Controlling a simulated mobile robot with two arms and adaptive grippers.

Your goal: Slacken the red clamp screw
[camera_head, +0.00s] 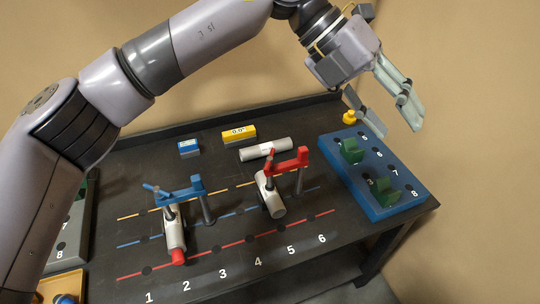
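The red clamp (292,163) stands on the dark table, right of the middle, with its arm reaching left over a pale cylinder (273,205). Its screw (268,178) is the dark upright part at the arm's left end, with a small red handle (271,155) on top. The screw's tip seems to meet the cylinder, but I cannot tell whether it presses. My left gripper (399,122) is at the upper right, above the blue tray and well away from the red clamp. Its fingers are apart with nothing visible between them. My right gripper is not in view.
A blue clamp (182,192) stands left over a red-ended cylinder (174,232). Behind are a blue box (188,149), a yellow display box (239,134) and a lying grey cylinder (265,149). The blue tray (388,209) holds green pieces. The front table strip is clear.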

